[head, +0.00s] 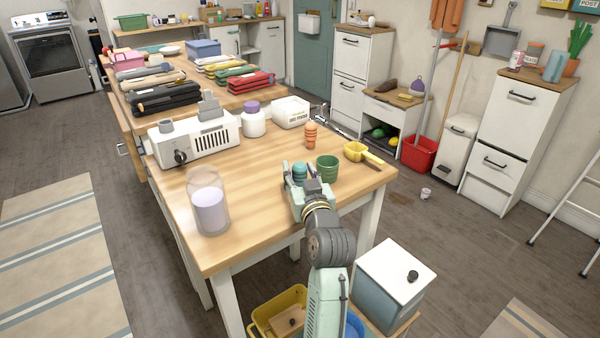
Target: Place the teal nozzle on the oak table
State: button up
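The teal nozzle (300,171) is a small rounded piece near the front right of the oak table (262,196), which has a light wood top and white legs. My gripper (299,176) reaches in from the front, with a finger on either side of the nozzle. I cannot tell whether the fingers press on the nozzle or stand a little apart from it. The nozzle's lower part is hidden by my gripper, so I cannot tell whether it touches the tabletop.
A green ribbed pot (327,169) stands just right of my gripper. Behind are an orange ribbed piece (311,135) and a yellow scoop (356,152). A glass jar (208,203) and white appliance (196,139) stand left. The table's front middle is clear.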

jog(key=shift+o, duration=0.7)
jog(key=shift+r, duration=0.15)
jog(key=p+v, duration=0.1)
jog(key=v, duration=1.1)
